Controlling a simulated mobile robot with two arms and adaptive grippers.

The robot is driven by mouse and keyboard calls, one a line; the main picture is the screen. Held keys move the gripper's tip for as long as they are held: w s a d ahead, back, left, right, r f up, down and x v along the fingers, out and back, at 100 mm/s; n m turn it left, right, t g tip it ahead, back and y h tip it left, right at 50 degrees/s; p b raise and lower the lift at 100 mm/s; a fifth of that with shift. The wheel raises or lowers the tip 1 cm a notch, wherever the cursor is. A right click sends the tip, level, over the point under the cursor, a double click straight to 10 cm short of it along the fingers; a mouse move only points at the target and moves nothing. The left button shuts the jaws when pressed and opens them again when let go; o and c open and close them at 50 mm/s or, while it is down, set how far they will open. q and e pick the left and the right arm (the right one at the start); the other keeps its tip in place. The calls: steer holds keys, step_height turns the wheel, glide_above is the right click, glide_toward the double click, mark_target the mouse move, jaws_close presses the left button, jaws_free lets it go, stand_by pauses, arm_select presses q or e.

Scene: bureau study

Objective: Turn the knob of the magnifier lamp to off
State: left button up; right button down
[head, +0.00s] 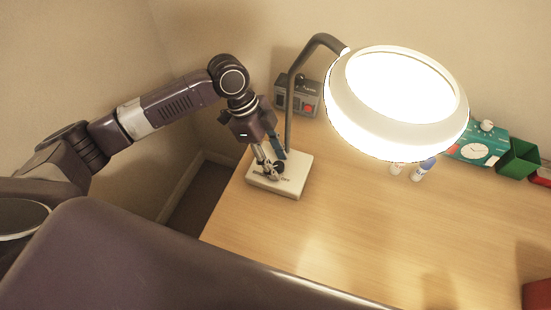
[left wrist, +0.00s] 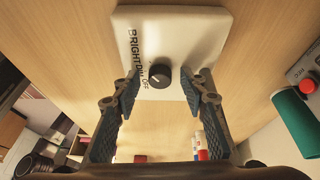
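The magnifier lamp (head: 345,115) has a large white ring head, glowing brightly, on a grey bent arm. Its pale base (head: 262,182) stands on the desk; the base also shows in the left wrist view (left wrist: 185,30). The black round knob (left wrist: 160,75) sits on the base, beside the printed words BRIGHT, DIM and OFF. A pale mark shows on the knob's left side; I cannot tell exactly which word it points to. My left gripper (head: 272,167) is over the base, pointing down. Its fingers (left wrist: 162,84) are open, one on each side of the knob, with gaps visible.
A grey box with a red button (head: 308,108) stands behind the lamp. Small bottles (head: 421,170), a teal box with a dial (head: 478,149) and a green container (head: 518,158) stand at the right. The front middle of the wooden desk (head: 340,235) is clear.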

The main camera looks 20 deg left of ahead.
arm_select(q)
jaws_close()
steer(key=shift+r+n+p, duration=0.2)
steer(key=shift+n+p, duration=0.2)
steer(key=shift+p, duration=0.3)
steer(key=n+t+y+p, duration=0.1)
steer(key=n+p, duration=0.3)
steer(key=p, duration=0.2)
steer(key=n+t+y+p, duration=0.1)
steer(key=n+t+p, duration=0.1)
steer(key=n+p, duration=0.3)
steer(key=s+n+t+p, duration=0.1)
steer(key=n+p, duration=0.3)
steer(key=p, duration=0.5)
steer(key=shift+d+r+n+y, duration=0.15)
steer(key=shift+d+n+y, duration=0.15)
steer(key=shift+d+y, duration=0.1)
steer(key=n+t+y+p, duration=0.1)
steer(key=n+p, duration=0.1)
steer(key=shift+d+n, duration=0.1)
steer(key=shift+n, duration=0.2)
steer(key=shift+f+n+y+p, duration=0.15)
steer(key=shift+n+y+p, duration=0.2)
steer(key=shift+n, duration=0.4)
steer(key=shift+f+n+y+p, duration=0.15)
steer(key=shift+n+y+p, duration=0.15)
steer(key=shift+n, duration=0.45)
